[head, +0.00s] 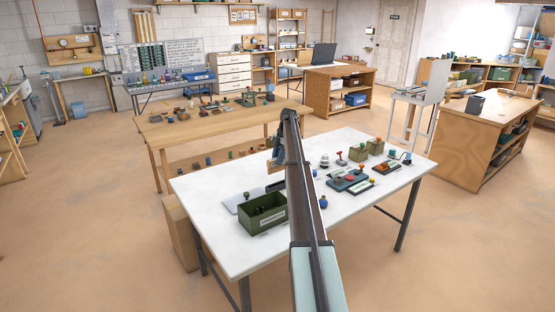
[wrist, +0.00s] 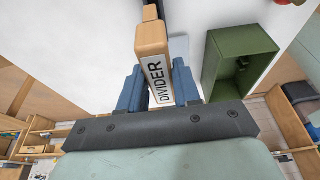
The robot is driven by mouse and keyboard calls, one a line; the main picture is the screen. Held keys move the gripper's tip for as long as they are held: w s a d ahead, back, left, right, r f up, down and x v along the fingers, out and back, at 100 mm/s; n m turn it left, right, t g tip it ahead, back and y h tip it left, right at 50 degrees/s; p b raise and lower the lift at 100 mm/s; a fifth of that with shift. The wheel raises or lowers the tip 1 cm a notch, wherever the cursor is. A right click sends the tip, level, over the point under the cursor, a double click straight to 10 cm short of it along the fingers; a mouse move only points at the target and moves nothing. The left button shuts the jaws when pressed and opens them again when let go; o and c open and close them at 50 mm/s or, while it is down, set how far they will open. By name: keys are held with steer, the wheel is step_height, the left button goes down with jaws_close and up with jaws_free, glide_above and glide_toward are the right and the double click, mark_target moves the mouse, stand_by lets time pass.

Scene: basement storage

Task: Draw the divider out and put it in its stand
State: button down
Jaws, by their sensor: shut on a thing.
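The divider (wrist: 152,38) is a tan, wood-coloured block with a white label reading DIVIDER. My gripper (wrist: 159,80) has its two blue fingers shut on it, one on each side of the label. In the head view my gripper (head: 277,152) is above the far-left part of the white table, and the tan divider (head: 275,169) shows just under it. A dark piece shows beyond the divider's far end in the wrist view. An open green box (head: 262,222) with a white label stands below; it also shows in the wrist view (wrist: 212,68), apart from the divider. I cannot make out the stand.
The white table (head: 235,260) has free room at its front. A flat grey plate (head: 236,202) lies beside the green box. A wooden table (head: 185,130) with clutter stands behind.

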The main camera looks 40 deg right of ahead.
mark_target(278, 168)
steer(key=shift+f, duration=0.1)
steer(key=shift+f, duration=2.8)
steer(key=shift+f, duration=2.25)
steer(key=c, duration=0.7)
jaws_free()
steer(key=v, duration=1.3)
steer(key=shift+d+r, duration=0.15)
steer(key=shift+r, duration=0.25)
